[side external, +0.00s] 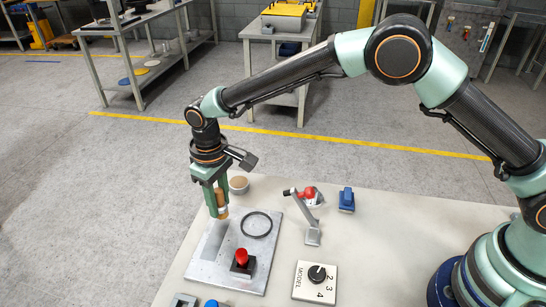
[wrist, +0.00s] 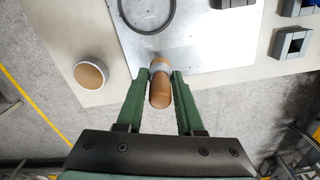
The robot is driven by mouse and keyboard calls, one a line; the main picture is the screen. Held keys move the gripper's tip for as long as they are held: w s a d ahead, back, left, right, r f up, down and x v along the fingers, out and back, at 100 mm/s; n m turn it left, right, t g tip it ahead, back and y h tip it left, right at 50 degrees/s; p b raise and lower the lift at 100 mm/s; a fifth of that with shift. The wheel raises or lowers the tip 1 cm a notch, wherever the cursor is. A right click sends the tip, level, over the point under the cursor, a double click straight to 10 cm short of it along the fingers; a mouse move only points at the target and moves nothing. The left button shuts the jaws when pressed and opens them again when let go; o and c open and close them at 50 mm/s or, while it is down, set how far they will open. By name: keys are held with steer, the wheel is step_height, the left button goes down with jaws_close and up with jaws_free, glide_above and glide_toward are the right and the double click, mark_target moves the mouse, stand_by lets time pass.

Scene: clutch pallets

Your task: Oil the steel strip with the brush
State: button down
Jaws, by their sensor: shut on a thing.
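My gripper (side external: 217,193) is shut on a brush with a rounded brown wooden handle (wrist: 160,93) and a pale band. In the side view the brush (side external: 221,204) hangs near upright over the left edge of a flat grey metal plate (side external: 205,257), the only steel sheet I can make out. The plate also shows in the wrist view (wrist: 205,40). Whether the brush's lower end touches the plate, I cannot tell; its bristles are not clearly seen. A small round pot with a tan top (side external: 238,184) stands behind the gripper, and left of it in the wrist view (wrist: 90,75).
On the plate are a black ring (side external: 257,225) and a red knob on a black base (side external: 241,258). Right of it stand a grey lever with a red ball (side external: 311,210), a blue block (side external: 347,199) and a MODEL dial (side external: 316,280). The table's right middle is clear.

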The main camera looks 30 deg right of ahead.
steer(key=shift+f, duration=1)
stand_by(0.5)
steer(key=shift+a, duration=0.1)
